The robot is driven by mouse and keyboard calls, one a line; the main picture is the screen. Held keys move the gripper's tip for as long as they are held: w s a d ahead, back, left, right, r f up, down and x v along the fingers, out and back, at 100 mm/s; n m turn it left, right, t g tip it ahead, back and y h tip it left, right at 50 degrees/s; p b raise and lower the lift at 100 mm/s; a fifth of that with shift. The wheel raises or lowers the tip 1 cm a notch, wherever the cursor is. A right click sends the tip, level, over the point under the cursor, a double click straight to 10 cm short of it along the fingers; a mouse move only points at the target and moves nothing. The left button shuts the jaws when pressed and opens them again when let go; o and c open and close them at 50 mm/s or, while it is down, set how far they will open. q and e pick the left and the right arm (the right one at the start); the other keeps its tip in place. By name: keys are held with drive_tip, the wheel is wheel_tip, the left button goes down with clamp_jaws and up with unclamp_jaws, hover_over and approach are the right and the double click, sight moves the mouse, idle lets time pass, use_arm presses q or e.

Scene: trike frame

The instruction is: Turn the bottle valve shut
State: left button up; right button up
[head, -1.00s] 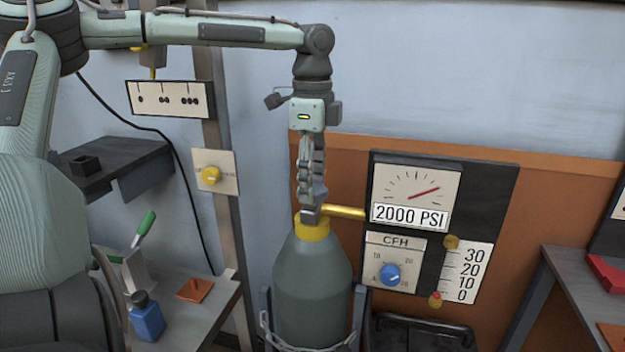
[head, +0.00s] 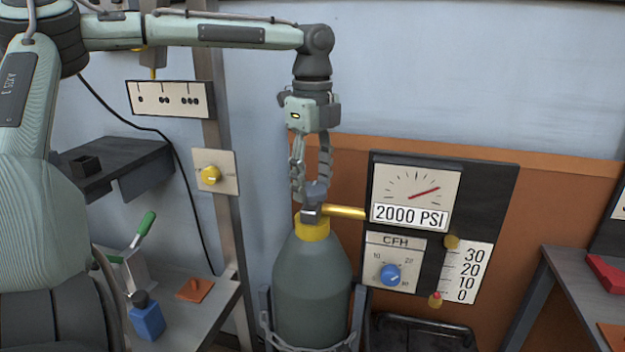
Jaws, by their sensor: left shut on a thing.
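The grey gas bottle (head: 311,285) stands upright with a yellow collar (head: 312,230) at its neck. Its valve (head: 315,196) is the small grey piece on top, partly hidden by my fingers. A brass pipe (head: 345,212) runs right from the valve to the gauge panel. My left gripper (head: 311,188) points straight down over the bottle, with its fingers shut on the valve. The pressure gauge (head: 417,190) has a red needle pointing up right and a plate reading 2000 PSI. My right gripper is not in view.
The flow panel has a blue knob (head: 390,274) and a 0 to 30 scale (head: 467,272). A chain (head: 300,345) crosses the bottle's front. At left are a yellow knob (head: 209,175), a blue bottle (head: 147,318) and a green-handled tool (head: 145,228). A bench (head: 570,290) stands right.

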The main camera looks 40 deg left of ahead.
sight(312, 187)
use_arm(q)
drive_tip(key=o, duration=1.2)
drive_tip(key=shift+c, duration=0.2)
wheel_tip(312, 187, up, 12)
wheel_tip(312, 187, down, 12)
drive_tip(key=shift+f, duration=0.1)
idle(0.4)
